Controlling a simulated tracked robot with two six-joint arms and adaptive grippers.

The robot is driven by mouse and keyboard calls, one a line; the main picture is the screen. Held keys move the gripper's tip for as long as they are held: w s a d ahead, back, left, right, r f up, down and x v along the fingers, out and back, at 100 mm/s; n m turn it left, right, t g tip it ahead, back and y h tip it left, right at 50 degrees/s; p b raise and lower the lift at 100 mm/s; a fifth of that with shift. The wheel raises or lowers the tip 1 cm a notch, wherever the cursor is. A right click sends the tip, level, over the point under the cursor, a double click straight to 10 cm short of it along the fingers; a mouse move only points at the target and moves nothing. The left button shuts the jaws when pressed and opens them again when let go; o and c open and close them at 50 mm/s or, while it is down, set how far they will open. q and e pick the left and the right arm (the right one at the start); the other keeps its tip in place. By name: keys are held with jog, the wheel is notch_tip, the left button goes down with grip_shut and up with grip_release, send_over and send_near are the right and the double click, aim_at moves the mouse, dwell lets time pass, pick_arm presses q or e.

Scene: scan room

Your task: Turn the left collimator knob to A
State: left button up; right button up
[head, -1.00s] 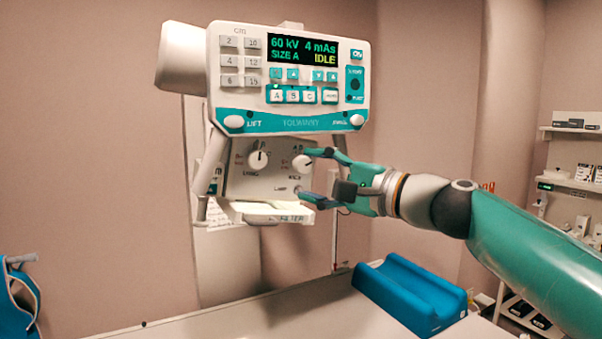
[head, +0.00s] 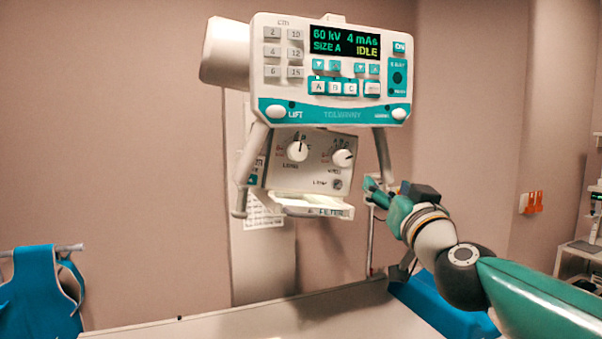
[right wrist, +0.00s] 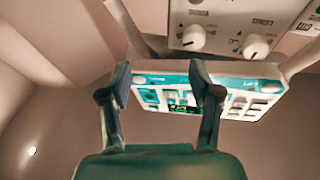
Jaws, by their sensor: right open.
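The collimator (head: 310,178) hangs under the control panel and has two white knobs on its front. The left knob (head: 298,151) has its dark pointer roughly upward; the small letters around it are too blurred to read surely. The right knob (head: 342,158) has its pointer toward the right. In the right wrist view the scene looks upside down, with the left knob (right wrist: 257,46) at right and the right knob (right wrist: 194,38) at left. My right gripper (head: 372,190) is open and empty, below and right of the right knob, touching neither. My left gripper is out of view.
The control panel (head: 330,70) reads IDLE and SIZE A. A bright ledge (head: 310,206) juts out under the collimator. Side handles (head: 382,155) flank it. A table (head: 300,318) lies below with a blue cradle (head: 440,303) at right. A blue apron (head: 42,290) hangs at left.

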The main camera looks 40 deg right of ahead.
jog(key=s+a+f+n+t+y+b, duration=0.15)
jog(key=a+n+t+y+b, duration=0.25)
jog(key=a, duration=0.8)
pick_arm(q)
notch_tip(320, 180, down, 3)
jog(key=p, duration=0.3)
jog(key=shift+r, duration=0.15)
pick_arm(e)
send_near(299, 156)
jog(key=x, duration=0.9)
jog(key=shift+w+d+r, duration=0.1)
jog(key=shift+w+r, duration=0.1)
jog(key=shift+w, duration=0.1)
